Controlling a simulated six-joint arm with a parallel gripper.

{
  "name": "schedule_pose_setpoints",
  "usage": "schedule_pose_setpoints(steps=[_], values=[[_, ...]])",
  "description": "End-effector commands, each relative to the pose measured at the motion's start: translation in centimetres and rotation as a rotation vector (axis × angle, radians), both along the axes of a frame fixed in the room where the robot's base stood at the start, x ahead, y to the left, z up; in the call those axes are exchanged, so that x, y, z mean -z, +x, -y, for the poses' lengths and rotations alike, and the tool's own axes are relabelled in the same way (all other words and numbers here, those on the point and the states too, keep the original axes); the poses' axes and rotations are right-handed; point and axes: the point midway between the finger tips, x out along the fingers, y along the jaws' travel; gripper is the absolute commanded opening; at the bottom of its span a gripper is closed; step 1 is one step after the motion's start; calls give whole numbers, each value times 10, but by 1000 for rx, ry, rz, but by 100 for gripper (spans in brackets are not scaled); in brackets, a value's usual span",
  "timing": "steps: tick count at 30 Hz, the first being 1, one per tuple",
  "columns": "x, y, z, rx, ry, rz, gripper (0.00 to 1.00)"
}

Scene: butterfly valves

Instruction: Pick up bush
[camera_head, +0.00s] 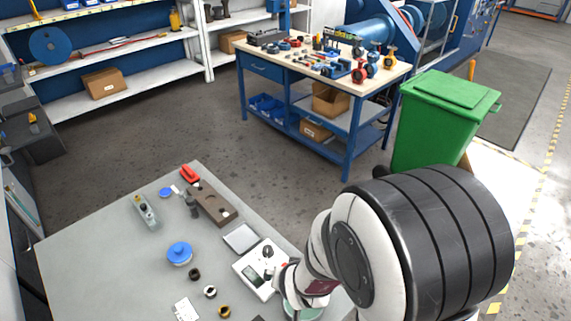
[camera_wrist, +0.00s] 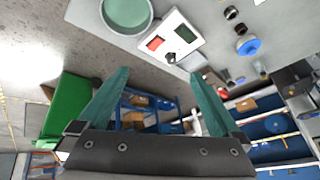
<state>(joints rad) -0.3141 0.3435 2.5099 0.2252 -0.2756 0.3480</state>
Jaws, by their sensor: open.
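Small rings that look like bushes lie on the grey table (camera_head: 105,240): a dark one (camera_head: 194,274), a silver-rimmed one (camera_head: 210,291) and a brass-coloured one (camera_head: 224,311). Which one is the bush I cannot tell. My arm hides the gripper in the head view.
A white scale (camera_head: 248,284) with a small dark piece (camera_head: 268,251) at it stands near my arm. A green round dish (camera_wrist: 127,12) is beside it. A blue-topped part (camera_head: 179,253), a brown block (camera_head: 214,205) and a grey plate (camera_head: 241,237) lie around. The table's left part is clear.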

Motion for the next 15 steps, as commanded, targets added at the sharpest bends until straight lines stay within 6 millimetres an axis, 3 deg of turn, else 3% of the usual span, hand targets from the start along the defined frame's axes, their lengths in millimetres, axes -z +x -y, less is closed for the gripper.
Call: schedule_pose_setpoints(steps=[1,6,9,12,15], values=[[-27,-14,16,48,15,-63,100],[-96,-110,58,180,49,-350,100],[-122,-162,67,246,78,-469,100],[-136,-194,68,289,102,-539,98],[-141,-206,67,304,114,-569,80]])
